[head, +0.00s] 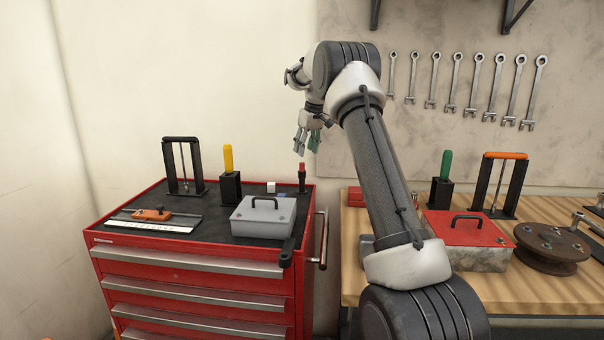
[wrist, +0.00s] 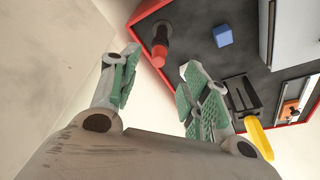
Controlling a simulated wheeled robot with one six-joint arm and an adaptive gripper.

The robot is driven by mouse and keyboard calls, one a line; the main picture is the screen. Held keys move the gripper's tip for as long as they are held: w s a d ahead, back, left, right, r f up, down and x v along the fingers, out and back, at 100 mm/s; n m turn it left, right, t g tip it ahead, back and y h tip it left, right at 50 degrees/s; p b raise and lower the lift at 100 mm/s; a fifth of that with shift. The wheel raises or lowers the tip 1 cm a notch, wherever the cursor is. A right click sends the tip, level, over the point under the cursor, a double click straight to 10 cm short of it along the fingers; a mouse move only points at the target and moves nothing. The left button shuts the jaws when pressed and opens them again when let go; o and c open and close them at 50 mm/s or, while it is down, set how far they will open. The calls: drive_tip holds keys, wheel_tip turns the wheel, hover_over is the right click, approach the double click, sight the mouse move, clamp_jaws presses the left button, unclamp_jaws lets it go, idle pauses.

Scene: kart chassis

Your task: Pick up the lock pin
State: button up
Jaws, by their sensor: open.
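A red-topped pin, which looks like the lock pin (head: 302,167), stands upright in a small black holder at the back right corner of the red tool cabinet's top. In the wrist view the pin's red end (wrist: 159,58) shows between and beyond my fingers. My gripper (head: 307,143) is open and empty, with green finger pads, above the pin and apart from it. In the wrist view my gripper (wrist: 160,82) has its fingers spread to either side of the pin's line of sight.
The red cabinet (head: 190,267) also carries a grey lidded box (head: 262,222), a yellow-handled tool (head: 228,158), a black frame (head: 183,165) and an orange-handled tool on a tray (head: 152,214). A small blue block (wrist: 222,36) lies near the pin. A wooden bench (head: 352,222) stands right.

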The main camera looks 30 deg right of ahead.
drive_tip(key=x, duration=0.7)
drive_tip(key=shift+w+f, duration=0.25)
drive_tip(key=shift+w, duration=0.05)
clamp_jaws()
